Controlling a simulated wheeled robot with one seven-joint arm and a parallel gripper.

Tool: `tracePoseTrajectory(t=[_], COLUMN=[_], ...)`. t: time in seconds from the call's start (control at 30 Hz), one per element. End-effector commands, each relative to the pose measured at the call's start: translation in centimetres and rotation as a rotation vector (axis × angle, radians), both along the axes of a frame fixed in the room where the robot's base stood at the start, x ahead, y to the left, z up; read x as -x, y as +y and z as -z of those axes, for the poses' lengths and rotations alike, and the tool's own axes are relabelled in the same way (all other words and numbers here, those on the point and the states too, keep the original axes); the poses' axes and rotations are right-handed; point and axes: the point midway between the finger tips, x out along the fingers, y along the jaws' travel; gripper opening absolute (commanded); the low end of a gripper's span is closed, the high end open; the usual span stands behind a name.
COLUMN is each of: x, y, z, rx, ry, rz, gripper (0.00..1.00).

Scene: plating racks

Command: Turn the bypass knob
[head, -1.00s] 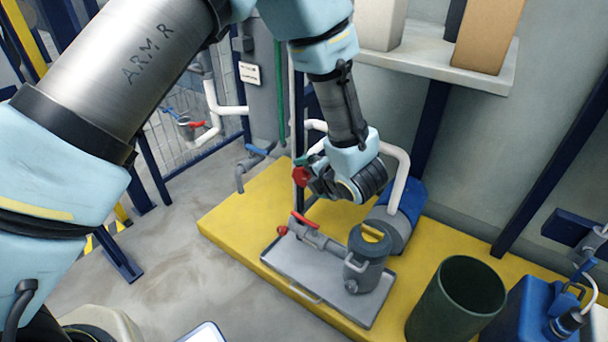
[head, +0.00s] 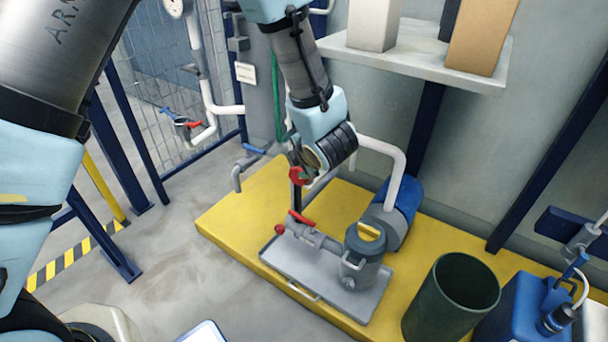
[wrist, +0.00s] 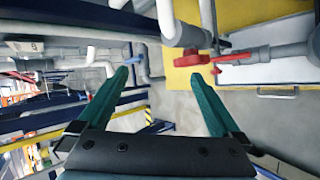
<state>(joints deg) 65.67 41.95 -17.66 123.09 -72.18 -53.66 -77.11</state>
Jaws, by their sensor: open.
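A red knob (head: 298,176) sits on an upright pipe above the yellow platform, close by my gripper in the head view. In the wrist view the red knob (wrist: 191,58) shows just past the tip of the right finger, off to the right of the gap. I cannot read a label naming it as the bypass knob. My gripper (wrist: 160,78) is open, with its two green fingers wide apart and nothing between them. In the head view my wrist mostly hides the fingers. I cannot tell whether a finger touches the knob.
A red lever (head: 301,217) and a small red knob (head: 279,229) sit on the grey pipe over the tray (head: 285,262). A grey canister (head: 361,262), blue motor (head: 403,202) and green bin (head: 455,290) stand on the yellow platform. A blue-handled valve (head: 252,149) is at the left.

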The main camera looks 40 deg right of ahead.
Motion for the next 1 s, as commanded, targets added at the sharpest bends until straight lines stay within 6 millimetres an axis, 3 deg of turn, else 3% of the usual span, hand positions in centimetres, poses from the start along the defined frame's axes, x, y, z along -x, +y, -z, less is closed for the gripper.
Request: tracePoseTrajectory(t=[0.03,0.1,0.2,0.33,0.4,0.6,0.9,1.0], x=[-3.4,-6.9,-10.9,-13.9,-14.5,-14.3,-12.0,-11.2], y=[1.2,3.2,7.4,14.3,17.7,25.3,34.0,35.4], z=[-1.5,-2.9,-4.7,-6.3,-6.8,-7.5,-8.1,-8.1], rx=[-0.036,-0.114,-0.244,-0.420,-0.499,-0.650,-0.759,-0.741], ry=[0.000,0.003,0.002,0.010,0.023,0.071,0.195,0.264], rz=[0.059,0.182,0.361,0.581,0.676,0.868,1.040,1.042], gripper=[1.00,1.00,1.00,1.00,1.00,1.00,1.00,1.00])
